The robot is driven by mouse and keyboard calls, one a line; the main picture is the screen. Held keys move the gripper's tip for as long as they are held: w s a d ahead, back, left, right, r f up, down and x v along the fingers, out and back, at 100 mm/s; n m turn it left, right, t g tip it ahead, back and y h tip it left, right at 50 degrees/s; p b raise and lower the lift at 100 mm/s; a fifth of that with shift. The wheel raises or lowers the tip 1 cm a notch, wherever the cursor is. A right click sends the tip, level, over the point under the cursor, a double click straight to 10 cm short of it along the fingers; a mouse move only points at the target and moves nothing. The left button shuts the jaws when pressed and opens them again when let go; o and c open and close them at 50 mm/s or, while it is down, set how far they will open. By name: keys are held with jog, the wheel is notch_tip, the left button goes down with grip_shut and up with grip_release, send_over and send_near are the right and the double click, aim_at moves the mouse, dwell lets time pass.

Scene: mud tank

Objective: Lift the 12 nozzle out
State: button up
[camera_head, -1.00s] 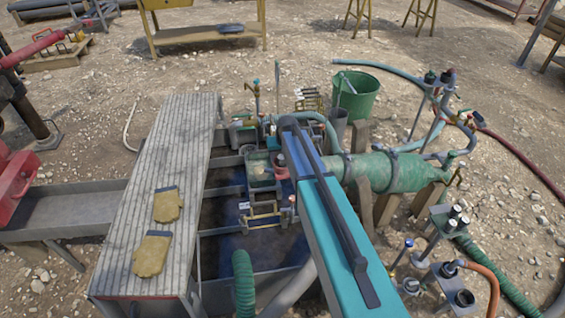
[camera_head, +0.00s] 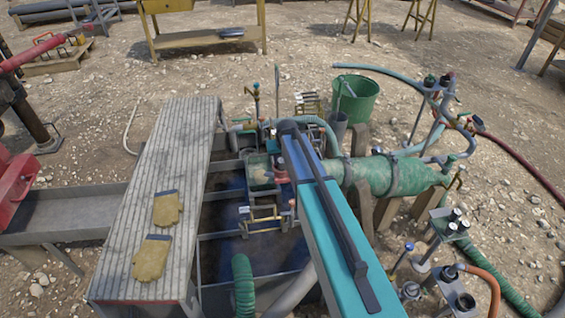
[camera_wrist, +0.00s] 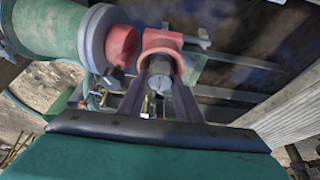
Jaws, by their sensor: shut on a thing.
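In the wrist view my gripper (camera_wrist: 160,72) is shut, its two dark fingers closing in around a small grey cylindrical piece (camera_wrist: 159,84) with a slotted end. I take this to be the nozzle, but no number can be read on it. The fingers reach to a red ring-shaped socket (camera_wrist: 163,40). I cannot tell whether the piece is still inside the socket or clear of it. In the head view my turquoise and blue arm hides the gripper and the nozzle.
A second red round part (camera_wrist: 122,45) sits close left of my fingers on a green pipe (camera_wrist: 45,25). In the head view a green cylinder (camera_head: 400,175) lies right of my arm. A plank walkway (camera_head: 165,150) with two gloves (camera_head: 152,257) is to the left.

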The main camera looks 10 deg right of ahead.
aim_at(282, 161)
notch_tip(282, 161, up, 10)
jog(key=b, duration=0.1)
dwell(0.6)
dwell(0.5)
